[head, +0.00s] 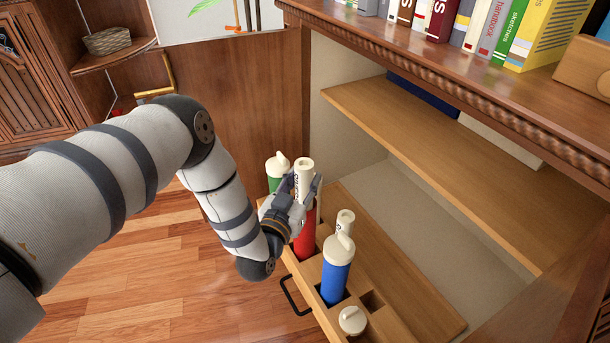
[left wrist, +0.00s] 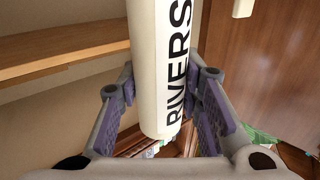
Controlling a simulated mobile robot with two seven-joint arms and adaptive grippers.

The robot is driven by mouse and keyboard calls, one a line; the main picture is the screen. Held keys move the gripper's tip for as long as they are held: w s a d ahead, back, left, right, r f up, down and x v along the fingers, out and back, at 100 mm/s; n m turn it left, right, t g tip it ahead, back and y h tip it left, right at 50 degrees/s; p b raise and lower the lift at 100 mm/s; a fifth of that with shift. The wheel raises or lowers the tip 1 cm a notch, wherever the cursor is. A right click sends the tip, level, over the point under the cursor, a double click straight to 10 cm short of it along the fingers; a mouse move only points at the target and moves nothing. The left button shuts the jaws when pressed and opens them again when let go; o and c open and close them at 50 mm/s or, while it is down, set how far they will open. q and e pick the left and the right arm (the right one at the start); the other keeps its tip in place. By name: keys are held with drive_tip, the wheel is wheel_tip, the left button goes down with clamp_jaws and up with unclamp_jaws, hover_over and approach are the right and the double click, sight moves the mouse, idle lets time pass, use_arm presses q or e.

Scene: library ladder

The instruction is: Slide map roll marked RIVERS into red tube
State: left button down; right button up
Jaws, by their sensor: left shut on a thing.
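The white map roll (left wrist: 160,60) marked RIVERS is between the fingers of my left gripper (left wrist: 160,115), which is shut on it. In the head view the roll (head: 304,168) stands roughly upright, its top end above my left gripper (head: 303,190). The red tube (head: 305,238) stands in the drawer rack directly below the gripper. The gripper hides the place where roll and tube meet, so I cannot tell whether the roll is inside. The red tube cannot be made out in the left wrist view. My right gripper is not in view.
A green tube (head: 274,183) with a white cap stands behind the gripper. A blue tube (head: 337,272) with a white cap stands nearer, another white roll (head: 345,220) just behind it. A loose white cap (head: 352,320) sits at the drawer's (head: 440,318) front. A shelf (head: 430,130) overhangs inside the cabinet.

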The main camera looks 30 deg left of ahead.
use_arm(q)
drive_tip(key=shift+f, duration=0.35)
drive_tip(key=c, duration=1.1)
unclamp_jaws()
drive_tip(key=shift+o, duration=0.2)
drive_tip(key=s+d, duration=0.1)
drive_tip(key=s, duration=1.1)
drive_tip(key=shift+d, duration=0.35)
